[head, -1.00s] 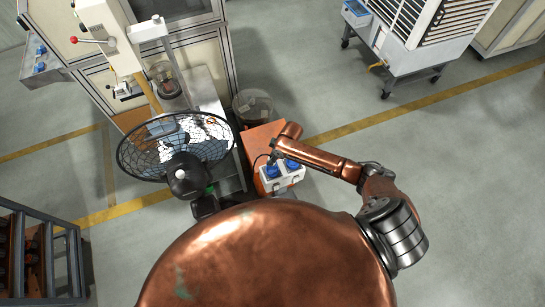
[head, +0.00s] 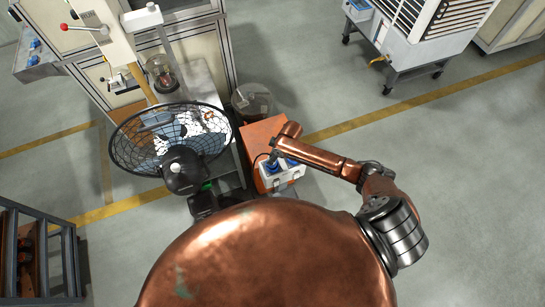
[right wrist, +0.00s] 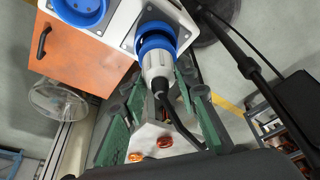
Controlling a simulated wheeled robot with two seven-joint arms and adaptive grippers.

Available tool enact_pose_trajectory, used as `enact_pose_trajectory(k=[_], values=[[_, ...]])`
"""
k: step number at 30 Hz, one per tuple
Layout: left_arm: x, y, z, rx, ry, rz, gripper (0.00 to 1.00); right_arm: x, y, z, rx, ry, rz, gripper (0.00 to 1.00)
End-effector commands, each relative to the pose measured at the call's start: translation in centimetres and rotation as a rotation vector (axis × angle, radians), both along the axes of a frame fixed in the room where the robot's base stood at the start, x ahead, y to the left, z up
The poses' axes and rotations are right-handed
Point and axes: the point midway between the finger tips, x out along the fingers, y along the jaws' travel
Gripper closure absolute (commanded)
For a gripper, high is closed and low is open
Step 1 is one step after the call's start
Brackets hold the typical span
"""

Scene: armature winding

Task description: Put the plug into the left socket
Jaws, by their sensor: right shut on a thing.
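A white socket box (head: 283,181) with two blue sockets sits on an orange cabinet, and it also shows at the top of the right wrist view (right wrist: 121,24). The plug (right wrist: 157,64) has a pale body, a blue collar and a black cable. My right gripper (right wrist: 160,78) is shut on the plug, with green-padded fingers on either side. The plug is lined up at the mouth of the fan-side socket, left in the head view; how deep it sits cannot be told. The other blue socket (right wrist: 80,8) is empty. My left gripper is not in view.
A black-caged fan (head: 170,140) stands left of the orange cabinet (head: 262,131). A clear bin (head: 252,101) stands behind it. A machine bench is at the back left. The floor to the right is open, with a white wheeled unit (head: 420,50) farther back.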

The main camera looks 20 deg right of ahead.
Motion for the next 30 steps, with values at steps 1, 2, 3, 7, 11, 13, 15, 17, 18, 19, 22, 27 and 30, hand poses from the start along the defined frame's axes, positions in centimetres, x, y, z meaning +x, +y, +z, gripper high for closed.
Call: enact_pose_trajectory(k=[1, 2, 3, 7, 11, 13, 15, 17, 18, 19, 22, 27, 30], values=[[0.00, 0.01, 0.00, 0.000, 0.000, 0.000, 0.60, 0.02, 0.01, 0.03, 0.000, 0.000, 0.000, 0.98], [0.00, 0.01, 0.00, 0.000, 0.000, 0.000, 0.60, 0.02, 0.01, 0.03, 0.000, 0.000, 0.000, 0.98], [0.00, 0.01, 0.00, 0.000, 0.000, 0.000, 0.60, 0.03, 0.00, 0.03, 0.000, 0.000, 0.000, 0.98], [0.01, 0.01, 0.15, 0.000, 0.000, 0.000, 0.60, 0.00, -0.03, 0.05, 0.000, 0.000, 0.000, 0.98], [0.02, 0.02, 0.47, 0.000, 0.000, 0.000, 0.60, -0.07, -0.11, 0.11, 0.000, 0.000, 0.000, 0.98], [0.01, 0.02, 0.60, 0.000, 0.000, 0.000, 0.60, -0.10, -0.14, 0.10, 0.000, 0.000, 0.000, 0.98], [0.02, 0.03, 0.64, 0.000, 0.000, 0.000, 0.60, -0.11, -0.15, 0.07, 0.000, 0.000, 0.000, 0.98], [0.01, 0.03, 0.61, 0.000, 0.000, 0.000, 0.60, -0.11, -0.15, 0.03, 0.000, 0.000, 0.000, 0.98], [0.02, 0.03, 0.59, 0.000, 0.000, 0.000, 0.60, -0.11, -0.16, 0.01, 0.000, 0.000, 0.000, 0.98], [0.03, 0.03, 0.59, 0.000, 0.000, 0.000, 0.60, -0.11, -0.15, 0.00, 0.000, 0.000, 0.000, 0.98], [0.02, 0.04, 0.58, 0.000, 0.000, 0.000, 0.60, -0.11, -0.15, -0.01, 0.000, 0.000, 0.000, 0.98], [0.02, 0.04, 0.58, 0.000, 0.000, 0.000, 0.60, -0.10, -0.16, 0.00, 0.000, 0.000, 0.000, 0.98], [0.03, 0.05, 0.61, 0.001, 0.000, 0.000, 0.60, -0.11, -0.16, 0.01, 0.000, 0.000, 0.000, 0.98]])
